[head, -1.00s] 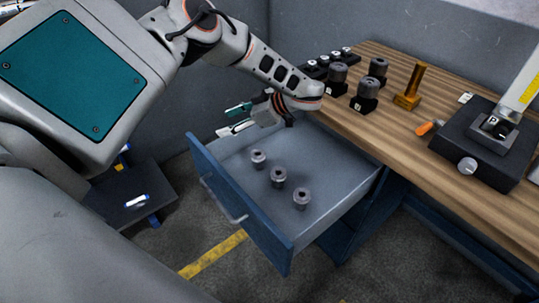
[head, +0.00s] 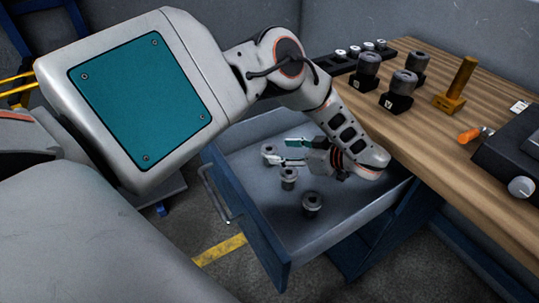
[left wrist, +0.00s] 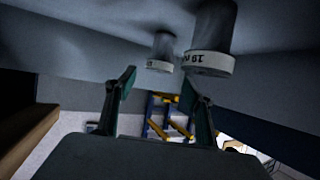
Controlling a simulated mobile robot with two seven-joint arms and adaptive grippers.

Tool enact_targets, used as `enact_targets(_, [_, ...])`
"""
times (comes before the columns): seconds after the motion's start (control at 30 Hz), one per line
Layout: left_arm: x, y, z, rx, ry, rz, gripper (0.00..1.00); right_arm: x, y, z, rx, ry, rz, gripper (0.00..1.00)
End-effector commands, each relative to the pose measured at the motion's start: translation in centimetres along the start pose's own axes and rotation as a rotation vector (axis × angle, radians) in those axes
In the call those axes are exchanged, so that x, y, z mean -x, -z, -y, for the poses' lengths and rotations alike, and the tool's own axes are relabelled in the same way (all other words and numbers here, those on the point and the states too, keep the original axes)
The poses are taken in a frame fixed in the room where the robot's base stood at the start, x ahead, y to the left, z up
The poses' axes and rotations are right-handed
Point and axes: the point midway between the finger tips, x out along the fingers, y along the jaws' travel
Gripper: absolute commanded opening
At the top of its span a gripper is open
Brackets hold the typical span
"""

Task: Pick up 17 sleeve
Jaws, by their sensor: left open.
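Three grey sleeves stand in the open drawer (head: 355,212): a far one (head: 268,151), a middle one (head: 289,179) and a near one (head: 312,204). My left gripper (head: 283,152) is open and low in the drawer, its fingers pointing left toward the far sleeve and passing behind the middle one. In the left wrist view, which looks inverted, a sleeve marked 19 (left wrist: 211,45) is close, right of the open fingers (left wrist: 158,82). Another sleeve (left wrist: 161,52) shows farther off between them, its label too blurred to read. I cannot make out a 17. My right gripper is not in view.
The wooden bench (head: 420,130) stands right of the drawer. It carries grey cylinders on black blocks (head: 396,102), a brass post (head: 457,88), an orange-handled tool (head: 469,136) and a black device (head: 512,160). The drawer's front wall (head: 247,222) bounds the space.

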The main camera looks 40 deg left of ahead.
Motion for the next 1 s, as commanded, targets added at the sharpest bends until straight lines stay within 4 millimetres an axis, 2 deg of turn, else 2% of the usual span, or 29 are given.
enact_targets(0.1, [-2.0,0.1,0.0,0.000,0.005,0.001,0.53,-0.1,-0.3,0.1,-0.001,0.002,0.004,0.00])
enact_targets(0.23, [-3.6,0.1,-0.1,0.000,0.004,0.001,0.53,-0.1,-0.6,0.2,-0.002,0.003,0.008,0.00])
enact_targets(0.57, [-4.2,0.2,-0.1,0.000,0.001,0.000,0.53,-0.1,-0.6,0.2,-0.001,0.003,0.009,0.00])
enact_targets(0.77, [-4.2,0.1,-0.1,0.000,0.001,0.000,0.01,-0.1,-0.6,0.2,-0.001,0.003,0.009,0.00])
enact_targets(1.0, [-4.1,0.2,-0.2,0.001,0.000,0.000,0.00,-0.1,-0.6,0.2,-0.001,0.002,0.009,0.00])
